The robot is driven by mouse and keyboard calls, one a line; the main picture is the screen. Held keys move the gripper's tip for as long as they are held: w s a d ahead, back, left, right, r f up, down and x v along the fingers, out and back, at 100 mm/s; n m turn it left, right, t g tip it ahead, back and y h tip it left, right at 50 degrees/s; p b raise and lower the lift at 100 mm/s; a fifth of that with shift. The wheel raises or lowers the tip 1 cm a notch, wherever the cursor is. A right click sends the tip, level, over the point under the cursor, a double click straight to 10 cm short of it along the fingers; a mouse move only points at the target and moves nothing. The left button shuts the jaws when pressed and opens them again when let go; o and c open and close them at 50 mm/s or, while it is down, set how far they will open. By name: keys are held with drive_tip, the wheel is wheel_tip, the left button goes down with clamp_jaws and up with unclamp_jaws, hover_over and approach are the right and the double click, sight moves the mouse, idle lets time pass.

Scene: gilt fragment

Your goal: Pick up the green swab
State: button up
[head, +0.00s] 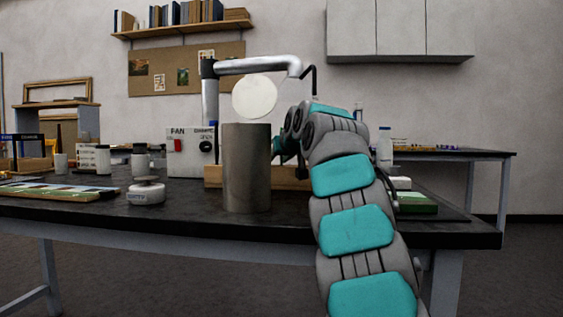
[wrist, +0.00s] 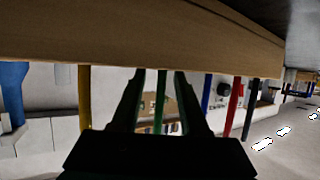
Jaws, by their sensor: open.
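In the wrist view, the green swab (wrist: 160,100) shows as a thin green stick running straight out of the edge of a wooden rack (wrist: 150,38). My gripper (wrist: 160,78) is open, with one dark finger on each side of the green swab. I cannot tell whether either finger touches it. The swab's lower part in the picture is hidden behind the gripper body. In the head view, the wooden rack (head: 290,177) shows partly behind a grey metal cylinder (head: 246,170). My gripper (head: 278,146) is mostly hidden there, and the green swab cannot be made out.
In the wrist view, a yellow stick (wrist: 84,97), a blue stick (wrist: 206,93) and a red stick (wrist: 234,107) stand near the green one. In the head view, a bent pipe (head: 250,66) with a white disc (head: 255,96) rises beside my arm. A white round pot (head: 146,192) stands left.

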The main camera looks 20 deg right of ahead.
clamp_jaws()
drive_tip(key=shift+r, duration=0.15)
idle(0.6)
